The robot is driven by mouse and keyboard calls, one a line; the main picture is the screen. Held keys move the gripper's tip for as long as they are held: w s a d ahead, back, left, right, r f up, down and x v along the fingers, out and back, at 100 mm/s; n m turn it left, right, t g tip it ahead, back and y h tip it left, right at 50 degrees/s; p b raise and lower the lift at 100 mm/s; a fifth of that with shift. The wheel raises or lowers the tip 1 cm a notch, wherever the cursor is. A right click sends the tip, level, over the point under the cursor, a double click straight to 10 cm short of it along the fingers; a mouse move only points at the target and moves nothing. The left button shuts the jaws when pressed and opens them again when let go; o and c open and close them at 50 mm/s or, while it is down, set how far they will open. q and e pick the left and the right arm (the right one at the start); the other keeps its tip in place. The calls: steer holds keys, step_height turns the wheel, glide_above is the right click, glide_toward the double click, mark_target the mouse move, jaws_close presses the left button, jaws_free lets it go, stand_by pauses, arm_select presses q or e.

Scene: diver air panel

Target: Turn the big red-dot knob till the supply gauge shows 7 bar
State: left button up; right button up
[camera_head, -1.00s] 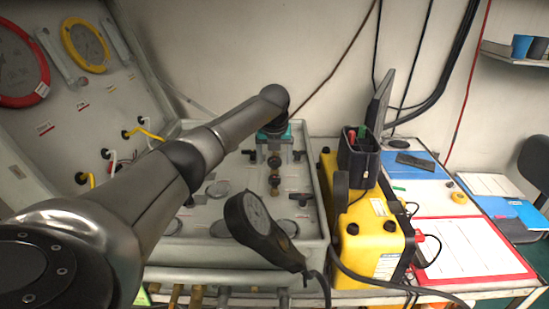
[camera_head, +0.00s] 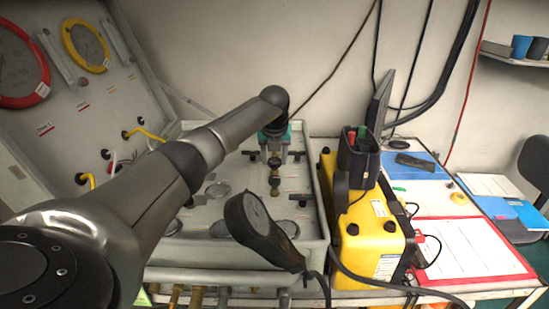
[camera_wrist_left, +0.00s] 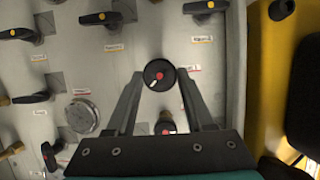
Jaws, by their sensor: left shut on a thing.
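The big red-dot knob (camera_wrist_left: 160,75) is round and black, with a red centre dot and a white pointer mark toward its lower left in the left wrist view. My left gripper (camera_wrist_left: 160,77) is shut on it, a fingertip at each side. In the head view my left gripper (camera_head: 274,158) reaches down to the panel (camera_head: 205,250). I cannot tell which dial is the supply gauge, and no reading is legible. My right gripper is out of view.
Black lever handles (camera_wrist_left: 100,18) surround the knob. A yellow case (camera_head: 370,235) is close on the right. Red-rimmed (camera_head: 40,88) and yellow-rimmed (camera_head: 103,67) dials are on the upright panel at left.

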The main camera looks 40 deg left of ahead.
arm_select(q)
steer(key=shift+a+r+m+h, duration=0.1)
steer(key=shift+m+h, duration=0.2)
steer(key=shift+m, duration=0.3)
jaws_close()
steer(key=shift+a+m+t+h+p, duration=0.1)
steer(key=shift+m+t+h+p, duration=0.3)
steer(key=shift+m, duration=1.3)
steer(key=o, duration=1.3)
jaws_free()
steer(key=shift+s, duration=0.1)
steer(key=v, duration=1.5)
steer(key=shift+a+r, duration=0.1)
